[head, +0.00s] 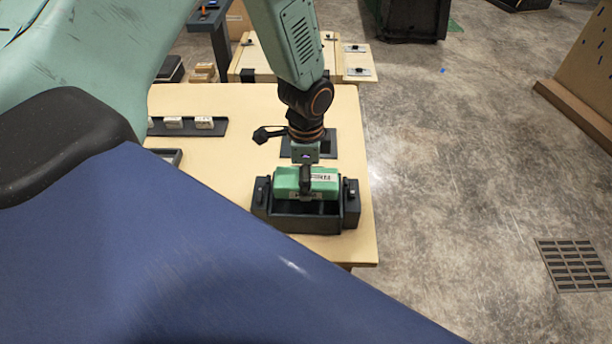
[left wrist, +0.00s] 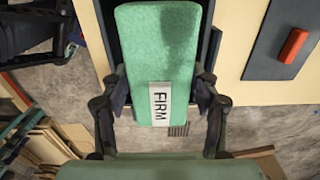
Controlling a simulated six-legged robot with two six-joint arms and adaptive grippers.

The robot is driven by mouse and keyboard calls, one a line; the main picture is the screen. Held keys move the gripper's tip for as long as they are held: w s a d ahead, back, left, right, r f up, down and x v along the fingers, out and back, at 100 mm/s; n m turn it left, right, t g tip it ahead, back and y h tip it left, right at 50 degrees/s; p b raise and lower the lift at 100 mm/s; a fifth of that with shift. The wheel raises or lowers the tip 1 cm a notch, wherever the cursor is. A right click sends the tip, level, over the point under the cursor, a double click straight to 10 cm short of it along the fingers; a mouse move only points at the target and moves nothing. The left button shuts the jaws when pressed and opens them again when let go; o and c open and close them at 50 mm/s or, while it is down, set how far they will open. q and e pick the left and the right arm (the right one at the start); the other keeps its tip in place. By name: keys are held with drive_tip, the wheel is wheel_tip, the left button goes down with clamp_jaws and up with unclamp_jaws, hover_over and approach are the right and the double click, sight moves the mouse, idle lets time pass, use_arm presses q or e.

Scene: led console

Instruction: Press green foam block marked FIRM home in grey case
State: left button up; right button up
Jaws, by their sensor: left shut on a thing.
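The green foam block (head: 288,178) carries a white label; in the left wrist view the block (left wrist: 158,45) reads FIRM. My left gripper (head: 305,180) is shut on the block, with one finger on each side of it in the left wrist view (left wrist: 160,105). The block is at the top of the dark grey case (head: 292,222), at its back side. The front part of the case opening shows as a dark gap below the block. Whether the block's underside touches the case is hidden. My right gripper is not in view.
The case stands near the front right corner of the light wooden table (head: 225,105). A dark rack with white pieces (head: 174,123) lies at the back left. A dark plate (left wrist: 290,35) with a red piece (left wrist: 294,45) shows in the left wrist view. Open floor lies right.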

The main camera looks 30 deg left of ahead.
use_arm(q)
drive_tip(key=shift+a, duration=0.1)
drive_tip(key=shift+s, duration=0.1)
drive_tip(key=shift+s+d+r, duration=0.15)
drive_tip(key=shift+s+d, duration=0.15)
drive_tip(key=shift+p, duration=0.3)
drive_tip(key=shift+w+a, duration=0.1)
drive_tip(key=shift+w, duration=0.05)
drive_tip(key=shift+f+b, duration=0.3)
drive_tip(key=shift+f, duration=0.45)
